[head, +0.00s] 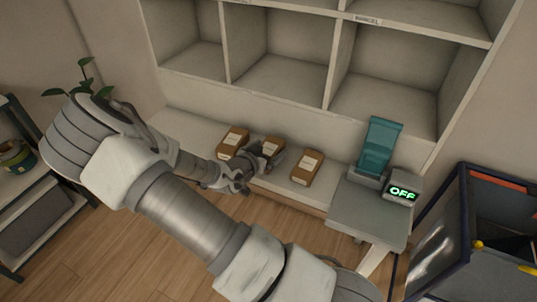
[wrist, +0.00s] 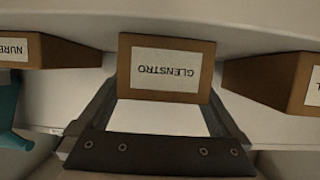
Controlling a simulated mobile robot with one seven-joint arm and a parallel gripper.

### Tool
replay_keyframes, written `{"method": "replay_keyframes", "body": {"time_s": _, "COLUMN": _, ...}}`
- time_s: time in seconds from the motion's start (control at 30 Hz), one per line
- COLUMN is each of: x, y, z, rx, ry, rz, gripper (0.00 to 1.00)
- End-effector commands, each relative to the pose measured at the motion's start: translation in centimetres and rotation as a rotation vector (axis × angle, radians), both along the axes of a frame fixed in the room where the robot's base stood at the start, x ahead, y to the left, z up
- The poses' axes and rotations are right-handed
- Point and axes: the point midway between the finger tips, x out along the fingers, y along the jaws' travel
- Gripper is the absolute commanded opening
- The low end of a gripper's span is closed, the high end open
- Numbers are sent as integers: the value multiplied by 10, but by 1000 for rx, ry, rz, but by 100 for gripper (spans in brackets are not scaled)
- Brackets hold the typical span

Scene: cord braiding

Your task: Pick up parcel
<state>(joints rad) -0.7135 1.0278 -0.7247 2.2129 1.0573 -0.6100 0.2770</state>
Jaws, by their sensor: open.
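Three brown parcels with white labels lie in a row on the pale ledge below the shelves: a left one (head: 233,140), a middle one (head: 272,146) and a right one (head: 307,168). My gripper (head: 262,164) is open at the near side of the middle parcel and partly hides it. In the wrist view a parcel labelled GLENSTRO (wrist: 165,68), upside down, stands centred ahead of my open gripper (wrist: 163,102). A white patch lies in front of its label. I cannot tell whether the fingers touch the parcel. Neighbouring parcels show at left (wrist: 60,52) and right (wrist: 272,82).
Empty shelf compartments (head: 285,75) rise behind the ledge. To the right, a grey stand (head: 365,215) carries a teal holder (head: 380,145) and a display (head: 402,192) reading OFF. A dark-framed bin (head: 465,235) is far right. A plant (head: 85,82) and side shelf are left.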

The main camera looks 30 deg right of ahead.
Motion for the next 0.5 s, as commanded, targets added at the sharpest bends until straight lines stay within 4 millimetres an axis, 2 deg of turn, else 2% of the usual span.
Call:
{"method": "replay_keyframes", "body": {"time_s": 0.13, "x": 0, "y": 0, "z": 0, "rx": 0, "ry": 0, "rz": 0, "gripper": 100}}
{"method": "replay_keyframes", "body": {"time_s": 0.5, "x": 0, "y": 1, "z": 0, "rx": 0, "ry": 0, "rz": 0, "gripper": 33}}
